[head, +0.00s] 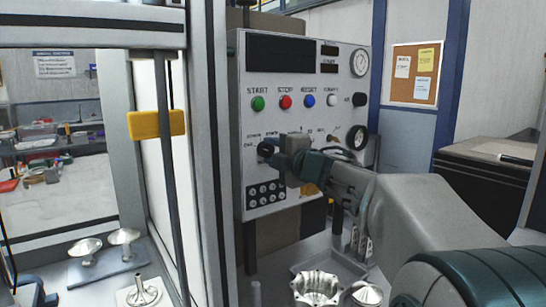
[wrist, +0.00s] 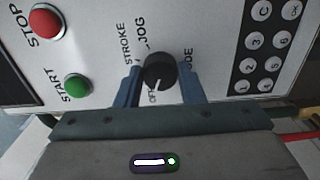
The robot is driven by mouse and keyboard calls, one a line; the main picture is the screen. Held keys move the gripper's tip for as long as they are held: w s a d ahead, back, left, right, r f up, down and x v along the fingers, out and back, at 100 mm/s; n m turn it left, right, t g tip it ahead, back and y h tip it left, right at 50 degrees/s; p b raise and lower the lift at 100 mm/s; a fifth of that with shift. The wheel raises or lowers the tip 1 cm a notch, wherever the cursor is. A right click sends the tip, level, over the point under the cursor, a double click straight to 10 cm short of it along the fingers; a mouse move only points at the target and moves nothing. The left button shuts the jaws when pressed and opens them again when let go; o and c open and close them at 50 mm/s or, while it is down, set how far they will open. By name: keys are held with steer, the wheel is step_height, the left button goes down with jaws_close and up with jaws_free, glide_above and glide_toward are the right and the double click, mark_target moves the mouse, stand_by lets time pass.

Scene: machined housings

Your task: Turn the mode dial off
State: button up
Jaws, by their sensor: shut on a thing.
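The mode dial (wrist: 160,70) is a round black knob on the pale grey control panel (wrist: 205,25). In the wrist view STROKE, JOG, OFF and a partly covered MODE label surround it. A short white mark on the knob is at its lower edge, toward the OFF label. My gripper (wrist: 161,82) is shut on the dial, with one blue finger on each side. In the head view the gripper (head: 273,153) reaches the panel's lower left, and the dial (head: 264,149) shows partly beside the fingers.
A green START button (wrist: 77,87) and red STOP button (wrist: 45,21) are left of the dial in the wrist view. A keypad (wrist: 263,45) is to the right. In the head view, a grey frame post (head: 208,150) stands close left of the panel, and metal parts lie below.

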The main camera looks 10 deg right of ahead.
stand_by(0.5)
steer(key=o, duration=1)
steer(key=v, duration=1.4)
steer(key=shift+w+b, duration=0.1)
steer(key=shift+b, duration=0.2)
steer(key=shift+d+f, duration=0.1)
